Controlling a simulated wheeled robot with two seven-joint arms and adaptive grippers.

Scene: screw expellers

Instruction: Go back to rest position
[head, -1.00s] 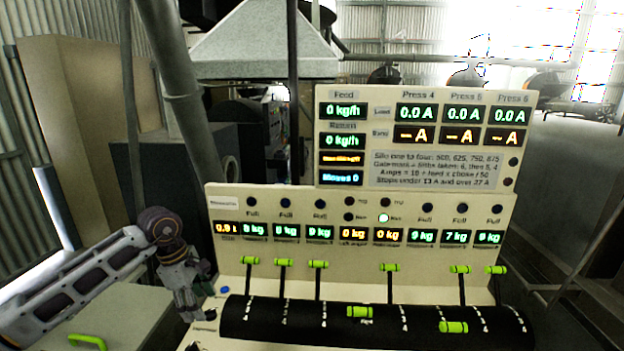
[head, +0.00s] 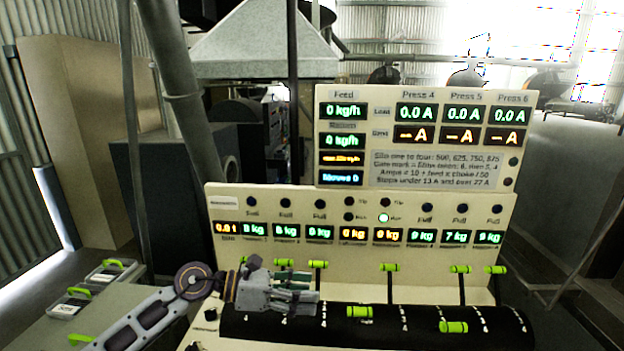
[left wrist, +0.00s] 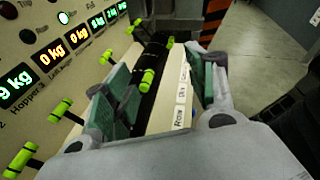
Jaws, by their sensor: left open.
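My left gripper (head: 312,292) is in front of the control panel's left half, over the left part of the black lever drum (head: 385,330). Its fingers point right and stand apart with nothing between them. In the left wrist view the open fingers (left wrist: 165,95) have green pads, and the drum and green-handled levers show beyond and between them. The gripper hides part of the left levers in the head view. My right gripper is not seen in either view.
The cream panel (head: 505,225) carries lit displays and a row of levers with green handles (head: 389,267). Two lidded boxes with green handles (head: 110,270) lie on a grey surface at the left. A slanted pole (head: 180,90) stands behind them. Floor is open at the right.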

